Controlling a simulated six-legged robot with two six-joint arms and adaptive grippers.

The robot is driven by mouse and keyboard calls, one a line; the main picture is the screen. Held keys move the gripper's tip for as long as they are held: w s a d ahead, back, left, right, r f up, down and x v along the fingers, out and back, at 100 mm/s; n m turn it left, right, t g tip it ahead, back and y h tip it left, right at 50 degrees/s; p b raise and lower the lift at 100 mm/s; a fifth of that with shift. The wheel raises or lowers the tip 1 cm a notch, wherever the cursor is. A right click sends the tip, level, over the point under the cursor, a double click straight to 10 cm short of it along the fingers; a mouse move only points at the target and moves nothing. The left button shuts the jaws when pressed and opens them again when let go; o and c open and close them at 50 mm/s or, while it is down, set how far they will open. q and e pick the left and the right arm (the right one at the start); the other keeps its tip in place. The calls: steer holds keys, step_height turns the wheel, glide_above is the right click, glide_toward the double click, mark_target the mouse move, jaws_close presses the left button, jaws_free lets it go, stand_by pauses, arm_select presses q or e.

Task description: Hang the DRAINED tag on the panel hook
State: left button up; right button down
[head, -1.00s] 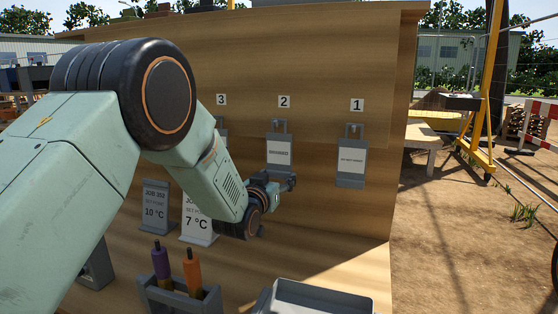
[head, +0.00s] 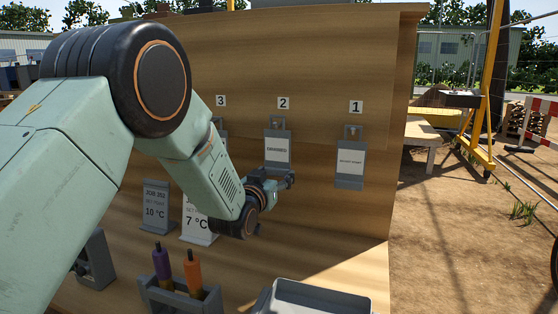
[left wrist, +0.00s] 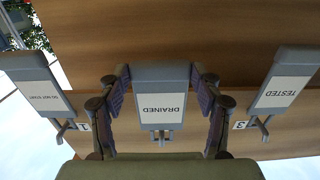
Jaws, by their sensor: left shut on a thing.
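The DRAINED tag (head: 277,150) is a grey plate with a white label, upright at the panel below the number 2. In the left wrist view the DRAINED tag (left wrist: 160,98) appears upside down between my finger pads. My left gripper (head: 280,181) is shut on the tag's sides at its lower part. A hook (left wrist: 161,137) shows at the tag's top end, by its loop. I cannot tell whether the loop is around the hook or just in front of it. My right gripper is out of view.
A DO NOT START tag (head: 350,166) hangs under number 1. A TESTED tag (left wrist: 284,88) hangs under number 3, mostly hidden by my arm in the head view. Below stand set-point signs (head: 156,206), a holder with purple and orange tools (head: 178,296) and a grey tray (head: 318,297).

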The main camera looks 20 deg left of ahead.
arm_select(q)
steer(key=s, duration=0.4)
steer(key=shift+s+a+p, duration=0.1)
steer(key=shift+s+p, duration=0.25)
steer(key=shift+s, duration=0.05)
stand_by(0.4)
steer(key=o, duration=1.2)
steer(key=c, duration=1.2)
